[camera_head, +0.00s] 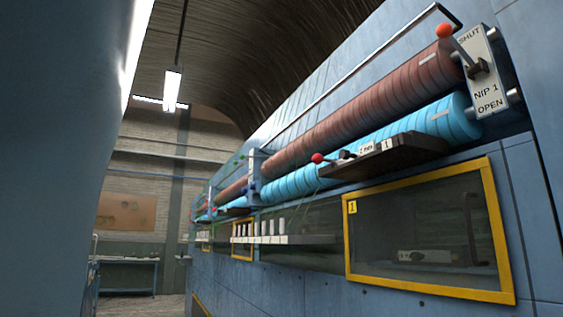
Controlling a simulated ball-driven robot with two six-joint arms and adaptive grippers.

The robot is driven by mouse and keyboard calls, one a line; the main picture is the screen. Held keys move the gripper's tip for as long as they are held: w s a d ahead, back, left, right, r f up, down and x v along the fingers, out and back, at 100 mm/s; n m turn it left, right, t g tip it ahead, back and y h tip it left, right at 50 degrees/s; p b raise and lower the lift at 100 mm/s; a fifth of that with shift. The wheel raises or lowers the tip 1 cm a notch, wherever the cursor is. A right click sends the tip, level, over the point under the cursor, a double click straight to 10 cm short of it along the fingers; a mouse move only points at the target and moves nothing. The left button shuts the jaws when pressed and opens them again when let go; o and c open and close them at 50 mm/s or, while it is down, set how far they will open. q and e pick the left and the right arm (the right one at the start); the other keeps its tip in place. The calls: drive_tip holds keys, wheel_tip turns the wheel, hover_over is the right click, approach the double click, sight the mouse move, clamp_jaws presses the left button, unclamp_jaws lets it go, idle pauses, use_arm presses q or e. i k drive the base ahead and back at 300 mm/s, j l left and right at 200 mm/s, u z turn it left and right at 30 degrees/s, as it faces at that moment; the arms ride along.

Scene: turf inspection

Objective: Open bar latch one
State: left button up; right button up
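A dark bar-like bracket (390,155) carries a white label with the figure 1 and sits just below the near end of the blue roller (440,118). A small lever with a red ball knob (317,158) stands at its left end, and a second small label lies beside the 1. This looks like bar latch one; I cannot tell whether it is latched. Neither of my grippers is in view.
A NIP 1 plate (487,72) marked SHUT and OPEN has a red-knobbed lever (444,31) tilted up-left towards SHUT. A brown roller (380,97) runs above the blue one. A yellow-framed window (425,292) marked 1 lies below. A blue surface (50,160) fills the left.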

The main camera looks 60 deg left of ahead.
sight(318, 158)
drive_tip(key=u, duration=1.6)
drive_tip(key=j, duration=0.1)
